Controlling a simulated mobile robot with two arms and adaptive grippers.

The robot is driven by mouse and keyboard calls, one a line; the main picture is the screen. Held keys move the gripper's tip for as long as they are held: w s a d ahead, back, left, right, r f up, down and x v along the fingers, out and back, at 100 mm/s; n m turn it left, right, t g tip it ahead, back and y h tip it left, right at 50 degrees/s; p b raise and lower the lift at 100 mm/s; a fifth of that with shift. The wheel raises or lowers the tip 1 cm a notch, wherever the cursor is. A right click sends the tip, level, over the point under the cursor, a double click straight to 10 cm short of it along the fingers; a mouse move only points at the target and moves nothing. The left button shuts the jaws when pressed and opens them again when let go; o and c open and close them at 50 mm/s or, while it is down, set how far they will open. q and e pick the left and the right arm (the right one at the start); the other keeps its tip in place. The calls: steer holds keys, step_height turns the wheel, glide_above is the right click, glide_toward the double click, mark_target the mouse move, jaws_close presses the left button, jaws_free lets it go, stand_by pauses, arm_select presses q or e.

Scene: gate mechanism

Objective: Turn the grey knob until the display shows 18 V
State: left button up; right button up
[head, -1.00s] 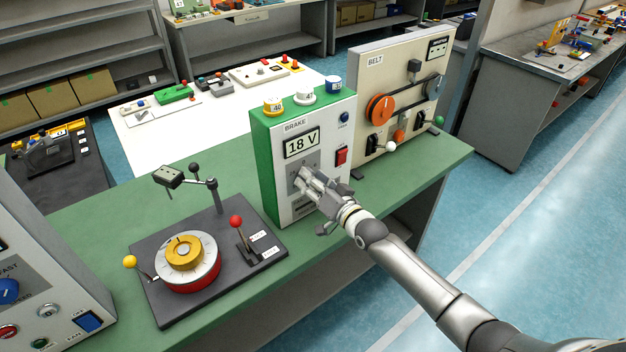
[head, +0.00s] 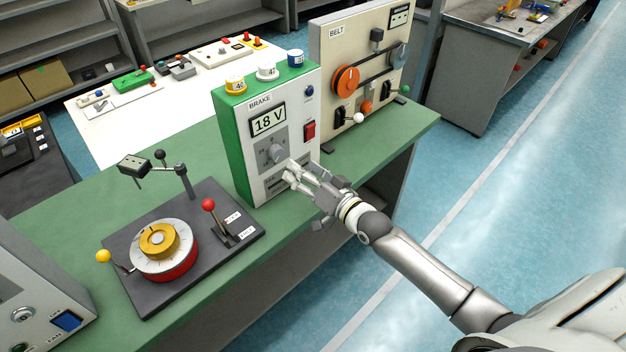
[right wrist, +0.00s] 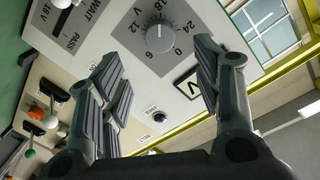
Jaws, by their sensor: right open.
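The grey knob (head: 276,153) sits on the front of the green and white BRAKE box, below its display (head: 268,119), which reads 18 V. In the right wrist view the knob (right wrist: 160,38) is bare on its grey dial plate, with its white mark near the 18 on the scale. My right gripper (head: 290,171) is open and empty, just in front of the box and a little below and right of the knob. In the right wrist view its fingers (right wrist: 155,75) are spread wide, apart from the knob. My left gripper is not in view.
A red switch (head: 310,131) is on the box right of the knob. The BELT panel (head: 340,45) stands behind it at right. A turntable device (head: 160,250) with a red-topped lever stands on the green bench to the left. The aisle floor at right is clear.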

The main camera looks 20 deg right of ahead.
steer(key=shift+v, duration=1.75)
steer(key=s+d+f+g+h+b, duration=0.15)
steer(key=s+f, duration=0.25)
steer(key=f, duration=0.8)
steer(key=s+d+f+n+g+h+b, duration=0.1)
steer(key=s+d+f+g, duration=0.3)
steer(key=f, duration=0.8)
steer(key=s+a+f+g+h+b, duration=0.15)
steer(key=s+f, duration=0.35)
steer(key=f, duration=0.6)
steer(key=s+a+f+n+g, duration=0.1)
steer(key=s+f+g, duration=0.2)
steer(key=s+f, duration=0.4)
steer(key=s+a+f+n+g+b, duration=0.1)
steer(key=s+f, duration=0.7)
steer(key=s, duration=0.9)
steer(key=s+a+f+n+g+h+b, duration=0.1)
steer(key=s+f+g, duration=0.3)
steer(key=s+f, duration=0.4)
steer(key=s+a+n, duration=0.1)
steer(key=s, duration=0.3)
steer(key=shift+n+g, duration=0.3)
